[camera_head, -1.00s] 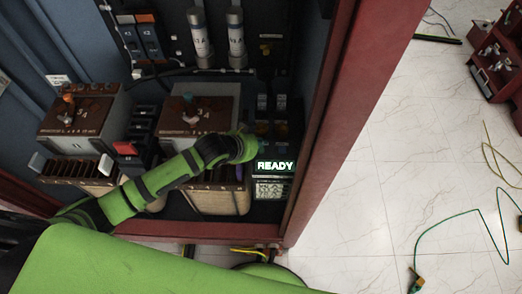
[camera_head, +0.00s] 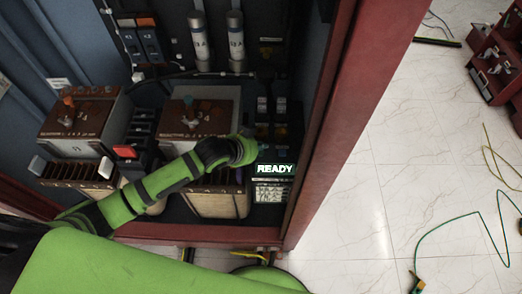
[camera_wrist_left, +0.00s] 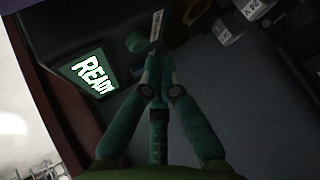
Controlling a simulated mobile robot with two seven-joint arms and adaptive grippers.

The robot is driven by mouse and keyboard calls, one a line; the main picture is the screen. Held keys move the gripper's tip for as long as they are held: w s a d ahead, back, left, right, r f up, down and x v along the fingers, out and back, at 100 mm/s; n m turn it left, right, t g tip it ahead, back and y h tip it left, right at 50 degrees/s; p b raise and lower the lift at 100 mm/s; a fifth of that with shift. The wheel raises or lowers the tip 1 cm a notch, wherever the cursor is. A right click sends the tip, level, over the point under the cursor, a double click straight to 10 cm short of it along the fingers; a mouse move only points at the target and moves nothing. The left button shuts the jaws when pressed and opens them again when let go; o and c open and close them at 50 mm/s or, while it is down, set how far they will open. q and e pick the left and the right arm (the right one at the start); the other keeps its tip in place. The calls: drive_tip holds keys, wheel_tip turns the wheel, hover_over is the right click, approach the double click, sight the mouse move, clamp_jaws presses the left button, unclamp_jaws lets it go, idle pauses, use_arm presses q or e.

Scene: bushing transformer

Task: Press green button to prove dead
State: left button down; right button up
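In the left wrist view a round green button (camera_wrist_left: 135,42) sits on a dark panel, beside the lit READY display (camera_wrist_left: 93,75). My left gripper (camera_wrist_left: 158,58) has its fingertips together, pointing at the panel just below and right of the button, with no object visible between them. I cannot tell whether the tips touch the panel. In the head view the READY display (camera_head: 275,169) is at the cabinet's lower right, and my left arm reaches to it from the left. The left fingertips and the button are hard to make out there. My right gripper is not in view.
The cabinet's red frame (camera_head: 335,130) stands close on the right. Two brown-topped units (camera_head: 197,118) (camera_head: 78,117) and a red switch (camera_head: 125,151) lie near my arm. Cables (camera_head: 462,228) lie on the pale floor outside.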

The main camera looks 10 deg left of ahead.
use_arm(q)
drive_tip(key=shift+f, duration=0.15)
drive_tip(key=shift+f, duration=0.25)
drive_tip(key=shift+f, duration=0.5)
idle(1.0)
drive_tip(key=shift+r, duration=0.1)
drive_tip(key=shift+r+p, duration=0.8)
drive_tip(key=shift+r, duration=0.1)
wheel_tip(320, 180, up, 5)
drive_tip(key=p, duration=0.5)
drive_tip(key=shift+p, duration=0.3)
